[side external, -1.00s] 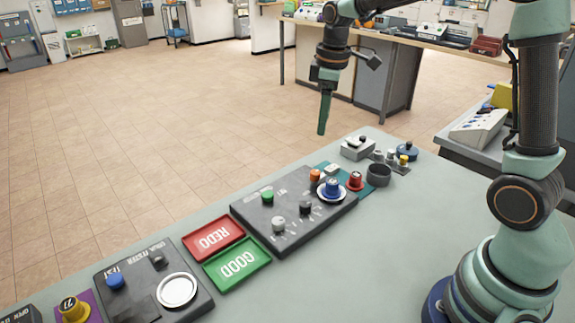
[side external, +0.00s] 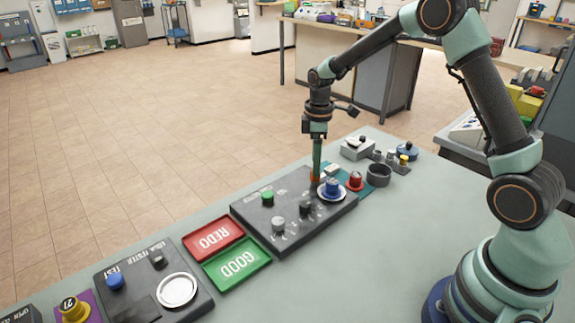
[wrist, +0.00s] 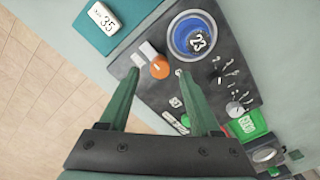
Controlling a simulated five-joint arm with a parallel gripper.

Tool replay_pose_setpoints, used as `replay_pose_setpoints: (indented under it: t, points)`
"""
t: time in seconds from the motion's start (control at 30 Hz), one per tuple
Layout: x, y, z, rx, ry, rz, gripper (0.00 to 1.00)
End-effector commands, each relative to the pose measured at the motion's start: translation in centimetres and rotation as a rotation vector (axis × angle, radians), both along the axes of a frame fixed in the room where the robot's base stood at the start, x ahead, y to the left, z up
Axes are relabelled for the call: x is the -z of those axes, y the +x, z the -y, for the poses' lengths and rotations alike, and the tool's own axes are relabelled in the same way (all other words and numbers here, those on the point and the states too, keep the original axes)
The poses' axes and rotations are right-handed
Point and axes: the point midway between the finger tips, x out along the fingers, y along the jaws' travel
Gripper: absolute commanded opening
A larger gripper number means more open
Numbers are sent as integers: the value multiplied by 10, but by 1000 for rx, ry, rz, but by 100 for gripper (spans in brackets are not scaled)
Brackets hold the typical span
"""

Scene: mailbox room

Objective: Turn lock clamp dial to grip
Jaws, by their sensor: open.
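A dark control panel (side external: 255,215) lies on the bench. Near its far right end is an orange dial (wrist: 159,67), beside a blue lock cylinder (wrist: 196,38) marked 23 in a pale ring. I cannot read the lettering by the orange dial, so cannot confirm its label. My gripper (wrist: 157,72) is open and points down over the panel, with the orange dial between its two green fingertips in the wrist view. In the side view the fingers (side external: 316,165) reach down to the dial and partly hide it; contact is unclear.
The panel also carries a green button (side external: 267,198), a grey knob (side external: 278,223) and a dark knob (side external: 305,208). A red REDO tray (side external: 213,235) and green GOOD tray (side external: 237,264) sit left. A red knob (side external: 355,181) and dark cup (side external: 378,175) stand right.

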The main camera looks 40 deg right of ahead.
Motion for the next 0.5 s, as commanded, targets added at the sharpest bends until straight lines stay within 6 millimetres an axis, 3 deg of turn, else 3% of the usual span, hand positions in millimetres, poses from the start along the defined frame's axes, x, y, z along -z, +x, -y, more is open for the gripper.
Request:
replay_pose_setpoints:
  t: [0.2, 0.5]
  points:
    - [22, 0, 0, 0, 0, -1, 64]
    - [26, 0, 0, 0, 0, 0, 64]
